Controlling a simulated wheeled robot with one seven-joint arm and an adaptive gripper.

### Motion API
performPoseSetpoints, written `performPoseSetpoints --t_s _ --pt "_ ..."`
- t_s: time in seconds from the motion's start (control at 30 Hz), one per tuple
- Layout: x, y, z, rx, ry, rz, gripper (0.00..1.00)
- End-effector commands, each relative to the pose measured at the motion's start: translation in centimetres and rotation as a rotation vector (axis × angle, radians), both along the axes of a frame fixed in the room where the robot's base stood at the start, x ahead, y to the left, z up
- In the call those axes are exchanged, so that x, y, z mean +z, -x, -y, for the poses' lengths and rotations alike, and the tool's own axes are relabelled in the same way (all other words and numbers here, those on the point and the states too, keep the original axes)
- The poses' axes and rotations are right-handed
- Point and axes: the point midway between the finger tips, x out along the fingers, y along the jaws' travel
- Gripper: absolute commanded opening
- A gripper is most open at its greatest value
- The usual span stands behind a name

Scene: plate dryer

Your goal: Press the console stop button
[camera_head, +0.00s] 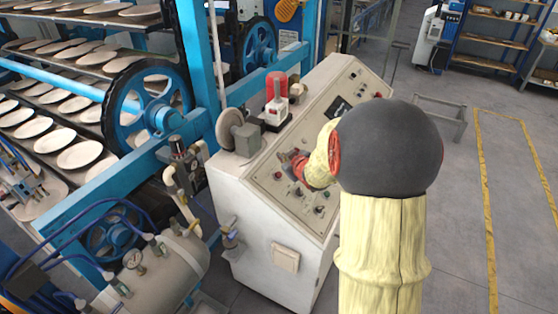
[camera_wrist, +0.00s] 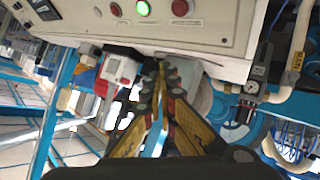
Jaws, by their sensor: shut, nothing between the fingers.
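The console (camera_head: 265,262) is a pale cabinet with a sloped control panel, in the middle of the head view. In the wrist view its panel (camera_wrist: 222,22) fills the top, with a lit green button (camera_wrist: 143,8), a red button (camera_wrist: 180,7) to its right and another red button (camera_wrist: 116,9) to its left. I cannot tell which is the stop button. My gripper (camera_head: 288,157) is over the panel, partly hidden by my arm. In the wrist view my gripper (camera_wrist: 163,67) is shut and empty, its tips below the button row. Contact with the panel cannot be judged.
A red-and-white device (camera_head: 276,100) stands at the console's upper left edge, beside a round disc (camera_head: 230,128). Blue dryer racks with plates (camera_head: 80,155) and a tank (camera_head: 155,277) lie left. Open floor (camera_head: 455,215) lies right, with a low metal frame (camera_head: 440,115).

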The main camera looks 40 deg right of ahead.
Motion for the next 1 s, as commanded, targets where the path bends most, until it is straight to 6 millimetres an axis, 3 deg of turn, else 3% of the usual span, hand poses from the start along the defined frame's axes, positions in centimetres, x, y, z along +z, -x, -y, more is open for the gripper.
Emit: performPoseSetpoints --t_s 0.03,0.1,0.23,0.77,1.0 --pt "-0.1 0.1 1.6 0.013 -0.007 0.019 0.0" --pt "-0.8 0.1 2.9 0.038 -0.01 0.056 0.0" --pt "-1.6 0.4 4.0 0.073 -0.019 0.105 0.0" --pt "-2.3 0.3 4.1 0.09 -0.022 0.13 0.0" --pt "-4.5 -0.7 3.7 0.09 -0.023 0.129 0.0"
